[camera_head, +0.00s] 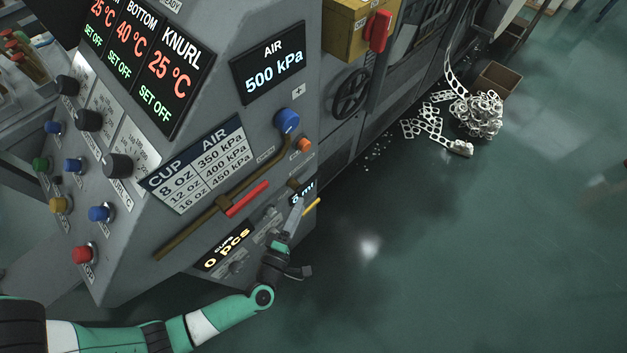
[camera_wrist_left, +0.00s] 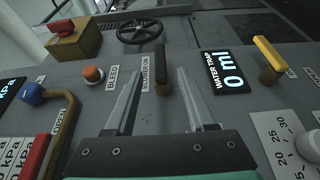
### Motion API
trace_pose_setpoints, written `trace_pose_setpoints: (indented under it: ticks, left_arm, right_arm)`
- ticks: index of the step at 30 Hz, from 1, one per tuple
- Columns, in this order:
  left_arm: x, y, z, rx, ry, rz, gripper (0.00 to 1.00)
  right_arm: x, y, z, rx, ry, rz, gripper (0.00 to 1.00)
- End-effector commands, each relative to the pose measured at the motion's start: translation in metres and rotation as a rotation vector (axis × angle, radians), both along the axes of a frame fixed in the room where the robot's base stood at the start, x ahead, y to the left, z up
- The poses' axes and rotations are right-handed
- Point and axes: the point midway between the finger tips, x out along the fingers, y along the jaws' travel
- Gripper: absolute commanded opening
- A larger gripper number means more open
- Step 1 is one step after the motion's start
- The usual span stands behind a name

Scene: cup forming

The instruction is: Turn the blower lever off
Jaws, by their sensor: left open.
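The blower lever (camera_wrist_left: 161,68) has a dark upright handle on a brown base, beside a small label (camera_wrist_left: 146,77) that seems to read "BLOWER ON". My left gripper (camera_wrist_left: 161,88) is open in the left wrist view, with one finger on each side of the lever. I see no clear contact between fingers and handle. In the head view my left gripper (camera_head: 296,212) is at the lower right of the grey panel, and the lever is mostly hidden near it. My right gripper is out of view.
A yellow-handled lever (camera_wrist_left: 267,55) stands right of the water trap display (camera_wrist_left: 229,78). A red-handled lever (camera_head: 246,199) lies along the panel in the head view.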

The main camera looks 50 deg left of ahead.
Motion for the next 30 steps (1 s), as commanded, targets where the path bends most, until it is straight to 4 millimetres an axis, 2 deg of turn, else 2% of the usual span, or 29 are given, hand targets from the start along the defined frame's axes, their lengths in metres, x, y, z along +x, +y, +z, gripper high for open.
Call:
trace_pose_setpoints:
  ticks: [9, 15, 19, 26, 30]
  left_arm:
    - [0.061, 0.029, -0.004, 0.0, -0.003, 0.006, 0.55]
    - [0.091, 0.041, -0.002, 0.001, -0.002, 0.002, 0.55]
    - [0.098, 0.045, -0.001, 0.0, -0.001, 0.001, 0.55]
    - [0.098, 0.045, 0.0, 0.001, 0.0, 0.0, 0.55]
    - [0.098, 0.045, 0.0, 0.001, -0.001, 0.0, 0.3]
  right_arm:
    - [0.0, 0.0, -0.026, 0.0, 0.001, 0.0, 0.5]
    - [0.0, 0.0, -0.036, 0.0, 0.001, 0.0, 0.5]
    - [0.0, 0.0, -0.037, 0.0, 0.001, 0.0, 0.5]
    - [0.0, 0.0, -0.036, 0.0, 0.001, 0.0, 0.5]
    - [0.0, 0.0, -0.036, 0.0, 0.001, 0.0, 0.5]
